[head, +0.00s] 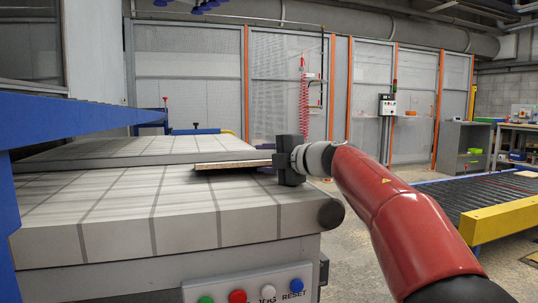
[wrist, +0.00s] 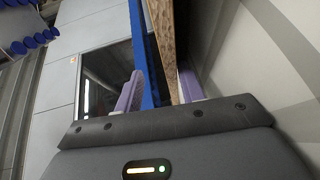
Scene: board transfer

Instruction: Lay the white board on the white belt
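The board (head: 235,160), thin with a pale top and brown edge, is low over the right part of the white belt (head: 110,215). I cannot tell whether it touches the belt. My gripper (head: 276,161) is at the board's right end. In the wrist view, the board's rough brown edge (wrist: 164,35) runs between the two purple fingers (wrist: 160,88). The fingers stand apart, with a gap between the left finger and the board. The board is close to the right finger, on the belt side; contact there is unclear.
A blue beam (head: 75,110) stands at the left above the belt. A control panel with coloured buttons (head: 265,290) is on the belt's front. A roller conveyor (head: 485,195) with a yellow rail (head: 515,212) is at the right. The near belt surface is clear.

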